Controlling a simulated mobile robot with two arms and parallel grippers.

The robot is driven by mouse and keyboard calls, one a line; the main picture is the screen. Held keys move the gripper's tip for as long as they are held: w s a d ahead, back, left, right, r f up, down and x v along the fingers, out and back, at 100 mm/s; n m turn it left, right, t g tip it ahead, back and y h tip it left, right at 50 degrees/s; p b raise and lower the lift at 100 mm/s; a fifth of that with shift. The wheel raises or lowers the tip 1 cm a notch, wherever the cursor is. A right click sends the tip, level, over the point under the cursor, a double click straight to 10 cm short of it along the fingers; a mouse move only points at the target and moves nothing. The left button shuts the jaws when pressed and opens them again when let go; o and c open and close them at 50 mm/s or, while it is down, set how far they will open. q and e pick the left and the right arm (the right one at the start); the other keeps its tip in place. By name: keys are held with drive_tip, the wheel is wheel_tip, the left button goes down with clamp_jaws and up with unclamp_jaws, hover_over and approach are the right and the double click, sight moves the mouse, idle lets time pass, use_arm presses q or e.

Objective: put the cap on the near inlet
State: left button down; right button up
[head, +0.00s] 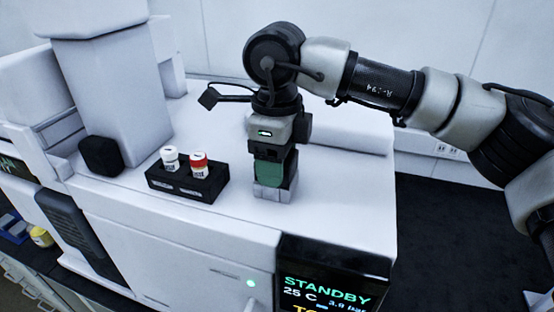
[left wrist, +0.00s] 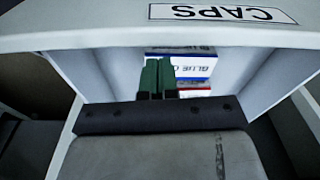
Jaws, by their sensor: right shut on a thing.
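In the head view my right gripper (head: 273,188) points straight down over the top of the white instrument (head: 225,222). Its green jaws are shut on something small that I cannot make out. A pale grey blocky part shows at the jaw ends, close to the instrument top. I cannot tell whether it belongs to the gripper or to an inlet. No cap or inlet can be picked out clearly. My left gripper (left wrist: 158,78) shows in the left wrist view, its two green fingers side by side with nothing visible between them.
A black rack (head: 187,184) holds a white-capped vial (head: 170,159) and a red-capped vial (head: 199,165), left of my right gripper. A lit display (head: 328,290) reads STANDBY.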

idle(0.3)
drive_tip(key=o, duration=1.2)
drive_tip(key=shift+r, duration=0.1)
drive_tip(key=shift+r+p, duration=3.05)
drive_tip(key=shift+r, duration=1.9)
clamp_jaws()
